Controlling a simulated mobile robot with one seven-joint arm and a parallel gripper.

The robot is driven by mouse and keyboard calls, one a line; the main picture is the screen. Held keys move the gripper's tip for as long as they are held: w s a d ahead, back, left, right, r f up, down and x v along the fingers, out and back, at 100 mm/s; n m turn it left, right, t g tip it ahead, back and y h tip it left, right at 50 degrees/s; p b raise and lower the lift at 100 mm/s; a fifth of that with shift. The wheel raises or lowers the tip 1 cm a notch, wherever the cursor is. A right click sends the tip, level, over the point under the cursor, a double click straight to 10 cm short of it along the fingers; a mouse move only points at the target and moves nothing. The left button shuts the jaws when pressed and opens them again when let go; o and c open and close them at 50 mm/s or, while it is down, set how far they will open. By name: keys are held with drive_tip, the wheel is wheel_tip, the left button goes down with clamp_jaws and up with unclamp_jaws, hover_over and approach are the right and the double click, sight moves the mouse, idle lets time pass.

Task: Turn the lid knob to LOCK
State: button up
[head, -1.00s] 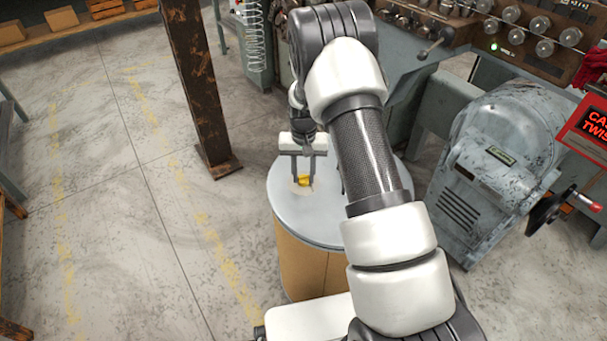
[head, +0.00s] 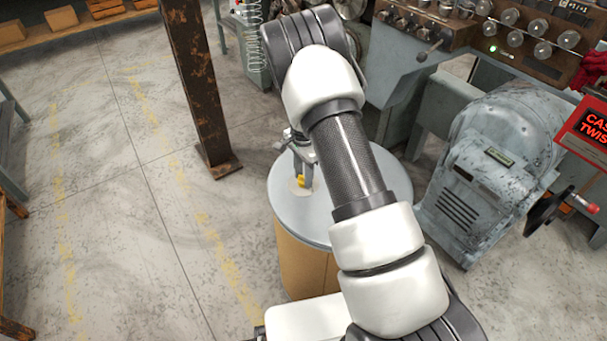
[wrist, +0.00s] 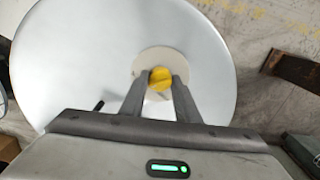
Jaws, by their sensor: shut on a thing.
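The yellow lid knob (wrist: 159,78) sits on a round cream patch (wrist: 143,62) on the grey-white lid (wrist: 60,60) in the wrist view. My gripper (wrist: 161,80) reaches down to it, with one finger on each side, shut on the knob. In the head view the knob (head: 300,181) shows small and yellow near the left side of the drum lid (head: 350,215), partly hidden by my gripper (head: 303,173). The lid lies flat on a tan drum (head: 300,265). I cannot read any LOCK mark or tell where the knob points.
A rusty post (head: 200,85) stands behind and left of the drum. A grey machine (head: 495,165) with a handwheel (head: 548,210) stands at right, and a control panel (head: 530,35) is behind it. A small black piece (wrist: 98,106) sits on the lid. The floor at left is open.

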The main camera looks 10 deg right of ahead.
drive_tip(key=shift+m, duration=1)
drive_tip(key=o, duration=1)
drive_tip(key=shift+o, duration=0.2)
wheel_tip(320, 180, up, 17)
drive_tip(key=p, duration=0.3)
drive_tip(key=shift+r, duration=0.2)
drive_tip(key=shift+s, duration=0.1)
